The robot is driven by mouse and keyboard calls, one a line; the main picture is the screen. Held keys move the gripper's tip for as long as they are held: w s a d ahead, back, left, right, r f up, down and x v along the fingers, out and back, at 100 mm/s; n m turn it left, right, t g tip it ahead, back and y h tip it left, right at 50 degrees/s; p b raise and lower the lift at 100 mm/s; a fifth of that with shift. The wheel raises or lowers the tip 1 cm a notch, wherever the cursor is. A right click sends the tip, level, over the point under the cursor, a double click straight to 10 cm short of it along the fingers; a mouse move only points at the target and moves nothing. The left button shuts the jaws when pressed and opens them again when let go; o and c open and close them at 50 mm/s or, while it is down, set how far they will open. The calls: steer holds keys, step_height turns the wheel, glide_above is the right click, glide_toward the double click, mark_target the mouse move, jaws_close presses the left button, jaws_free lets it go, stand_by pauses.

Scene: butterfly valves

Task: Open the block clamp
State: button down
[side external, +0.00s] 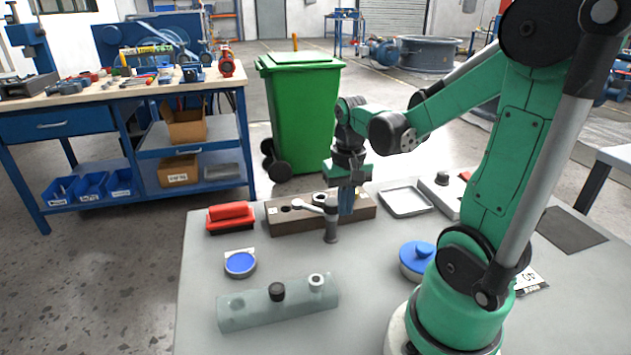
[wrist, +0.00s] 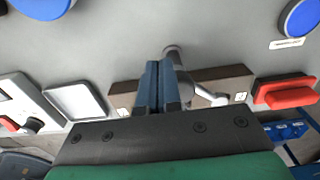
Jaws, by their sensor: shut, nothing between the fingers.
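A grey post with a lever (side external: 331,222) stands in front of a brown block with round holes (side external: 283,222); I take this lever piece for the block clamp. Its arm ends in a pale ball knob pointing left. In the wrist view the lever (wrist: 187,82) shows just right of my fingers, in front of the brown block (wrist: 225,80). My gripper (side external: 346,212) points down at the right of the post, its blue fingers shut and empty. The fingers (wrist: 160,66) look close to the lever; I cannot tell if they touch it. They hide part of the block.
A red-handled piece (side external: 230,217) lies left of the block, and a grey tray (side external: 405,201) lies right. A blue disc (side external: 240,263), a grey-green bar with two knobs (side external: 250,309) and a blue-lidded pot (side external: 416,258) stand nearer. Bare table (side external: 345,265) lies between.

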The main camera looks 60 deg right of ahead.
step_height(320, 180, up, 6)
stand_by(0.5)
step_height(320, 180, down, 6)
steer(key=w+a, duration=0.1)
steer(key=w, duration=0.1)
steer(key=shift+a, duration=0.35)
stand_by(0.4)
steer(key=shift+w+d, duration=0.1)
steer(key=shift+d, duration=0.15)
stand_by(0.6)
